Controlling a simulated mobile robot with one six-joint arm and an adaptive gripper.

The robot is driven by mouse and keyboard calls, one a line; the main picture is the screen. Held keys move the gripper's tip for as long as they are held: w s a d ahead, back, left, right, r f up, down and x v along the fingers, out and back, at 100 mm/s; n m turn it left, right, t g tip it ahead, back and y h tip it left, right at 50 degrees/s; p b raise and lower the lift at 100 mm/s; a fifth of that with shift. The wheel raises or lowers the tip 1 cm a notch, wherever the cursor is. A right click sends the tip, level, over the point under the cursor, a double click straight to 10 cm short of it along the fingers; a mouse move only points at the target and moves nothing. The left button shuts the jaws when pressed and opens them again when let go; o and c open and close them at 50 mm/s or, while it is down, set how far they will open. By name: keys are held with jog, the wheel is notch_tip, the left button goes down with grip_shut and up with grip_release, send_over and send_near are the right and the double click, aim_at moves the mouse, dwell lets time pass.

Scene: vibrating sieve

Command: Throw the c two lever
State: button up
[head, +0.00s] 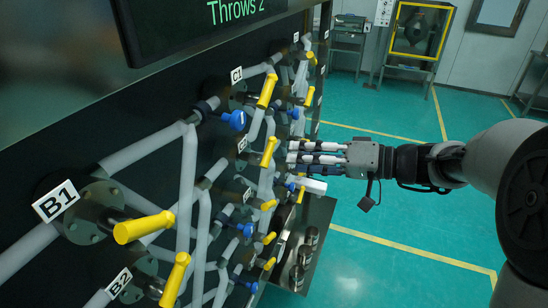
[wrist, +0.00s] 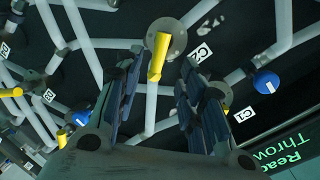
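The yellow c two lever (head: 268,151) is on the pipe panel beside a small white label (head: 242,143), below the C1 lever. In the wrist view the yellow lever (wrist: 158,57) hangs from a round grey flange, with a label that appears to read C2 (wrist: 200,54) to its right. My gripper (head: 292,152) is to the right of the lever in the head view, fingers pointing at the panel. In the wrist view my gripper (wrist: 162,78) is open, and the lever shows between its spread fingers. I see no contact; the exact gap is unclear.
The C1 lever (head: 267,90) and a blue knob (head: 234,120) are close by. Other yellow levers, such as B1 (head: 144,227), and grey pipes crowd the panel. A dark screen (head: 190,25) is above. Green floor (head: 380,240) is open to the right.

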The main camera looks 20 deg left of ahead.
jog(key=x, duration=0.7)
jog(key=shift+a+b, duration=0.35)
jog(key=shift+f, duration=0.15)
jog(key=shift+c, duration=0.2)
jog(key=shift+d, duration=0.1)
grip_shut()
